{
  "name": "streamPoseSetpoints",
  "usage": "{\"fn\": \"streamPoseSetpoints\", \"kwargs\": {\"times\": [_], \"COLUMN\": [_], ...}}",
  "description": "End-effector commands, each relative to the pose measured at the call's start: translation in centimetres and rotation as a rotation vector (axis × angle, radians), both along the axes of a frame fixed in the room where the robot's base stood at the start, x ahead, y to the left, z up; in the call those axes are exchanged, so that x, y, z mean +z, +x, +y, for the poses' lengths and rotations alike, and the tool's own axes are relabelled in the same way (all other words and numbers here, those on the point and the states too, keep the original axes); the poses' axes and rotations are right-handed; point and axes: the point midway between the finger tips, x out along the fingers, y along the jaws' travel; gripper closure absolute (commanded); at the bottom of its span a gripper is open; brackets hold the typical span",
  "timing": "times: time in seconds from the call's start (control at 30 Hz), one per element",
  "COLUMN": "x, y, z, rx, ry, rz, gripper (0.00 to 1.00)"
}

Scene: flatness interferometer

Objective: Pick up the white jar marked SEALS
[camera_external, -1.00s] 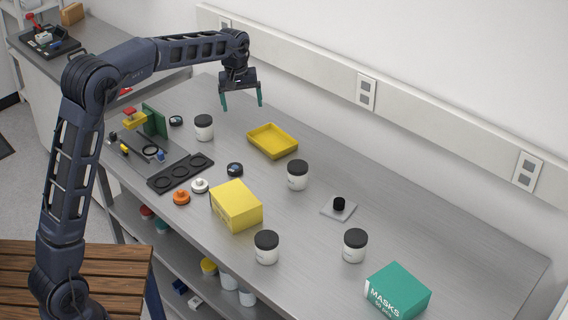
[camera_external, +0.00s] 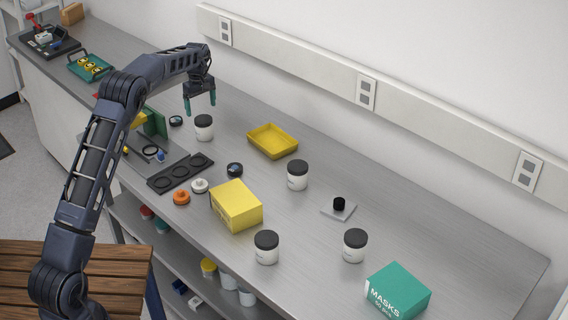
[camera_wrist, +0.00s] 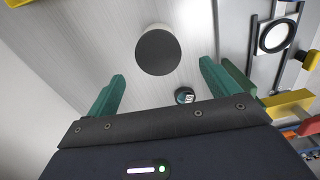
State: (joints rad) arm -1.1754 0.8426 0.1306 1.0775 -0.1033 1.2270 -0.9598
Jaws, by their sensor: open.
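Several white jars with black lids stand upright on the steel bench; their small labels cannot be read, so I cannot tell which says SEALS. One jar (camera_external: 204,128) stands at the back left, just below my gripper (camera_external: 200,106). The others are a middle jar (camera_external: 297,176), a front jar (camera_external: 266,248) and a right jar (camera_external: 354,246). My gripper is open and empty, pointing down. In the wrist view, a jar's black lid (camera_wrist: 158,54) lies ahead of and roughly between the open fingers, with no contact visible.
A yellow tray (camera_external: 254,147), a yellow box (camera_external: 236,206) and a teal MASKS box (camera_external: 398,292) sit on the bench. A green upright block (camera_external: 154,121) and a black three-ring plate (camera_external: 180,173) are near the back-left jar. The bench's right part has free room.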

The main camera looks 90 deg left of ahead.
Motion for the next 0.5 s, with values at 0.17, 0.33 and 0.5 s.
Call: {"fn": "streamPoseSetpoints", "kwargs": {"times": [0.17, 0.33, 0.5], "x": [-2.3, -4.5, -5.5], "y": [0.0, 0.1, 0.1], "z": [-0.1, -0.1, -0.1], "rx": [-0.001, -0.002, -0.003], "ry": [-0.003, -0.001, -0.001], "rz": [0.000, 0.000, 0.000], "gripper": [0.13, 0.13, 0.13]}}
